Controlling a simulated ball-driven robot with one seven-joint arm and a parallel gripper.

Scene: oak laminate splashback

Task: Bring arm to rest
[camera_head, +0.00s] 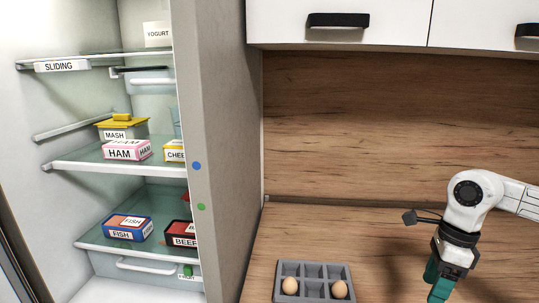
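My arm reaches in from the right edge, white with dark joints, and bends down over the worktop. My gripper (440,284) hangs at its lower end, dark with teal parts, to the right of a grey egg tray. Its lower end runs close to the bottom edge of the picture. I cannot tell whether its fingers are open or shut, or whether anything is between them.
The grey egg tray (314,268) holds two eggs on the wooden worktop (380,240). An open fridge (60,167) with several labelled food packs stands at left. White cabinets (390,22) hang above the wooden splashback (350,120). Worktop behind the tray is clear.

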